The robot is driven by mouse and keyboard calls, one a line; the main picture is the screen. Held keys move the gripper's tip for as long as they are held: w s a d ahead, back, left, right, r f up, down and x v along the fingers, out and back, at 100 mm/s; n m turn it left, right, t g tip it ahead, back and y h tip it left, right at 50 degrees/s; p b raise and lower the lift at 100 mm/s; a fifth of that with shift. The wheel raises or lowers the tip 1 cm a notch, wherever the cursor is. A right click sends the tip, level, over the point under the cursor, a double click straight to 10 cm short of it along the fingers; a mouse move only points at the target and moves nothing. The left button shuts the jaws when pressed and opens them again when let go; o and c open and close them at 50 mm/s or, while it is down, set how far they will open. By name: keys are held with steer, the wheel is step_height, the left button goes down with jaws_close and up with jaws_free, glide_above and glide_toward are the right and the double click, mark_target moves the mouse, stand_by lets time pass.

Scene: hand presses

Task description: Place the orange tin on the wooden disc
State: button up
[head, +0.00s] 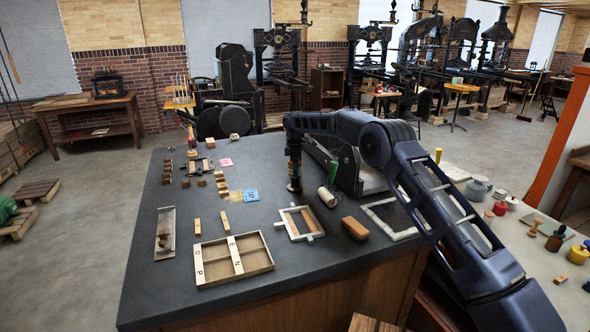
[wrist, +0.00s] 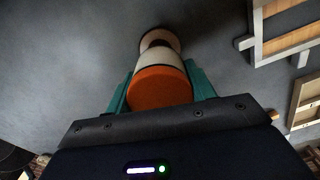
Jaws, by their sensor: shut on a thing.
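My gripper (wrist: 160,88) is shut on the orange tin (wrist: 160,86), with one teal finger on each side of it. The tin has an orange end towards the wrist camera and a pale band around its side. Beyond its far end, a small round brownish piece with a pale rim, seemingly the wooden disc (wrist: 160,35), shows on the dark counter. In the head view my gripper (head: 294,168) points straight down at the counter, above a small brown round shape. I cannot tell whether the tin touches the disc.
On the dark counter (head: 185,285), a wooden framed tray (head: 271,264) lies in front. A pale frame (head: 283,224), a cream roll (head: 327,196) and a brown block (head: 355,228) lie to the right. Small wooden blocks and a blue note (head: 251,195) lie left of my gripper.

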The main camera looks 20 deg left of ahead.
steer(key=shift+f, duration=0.3)
steer(key=o, duration=1.1)
step_height(320, 180, up, 12)
steer(key=shift+r, duration=0.1)
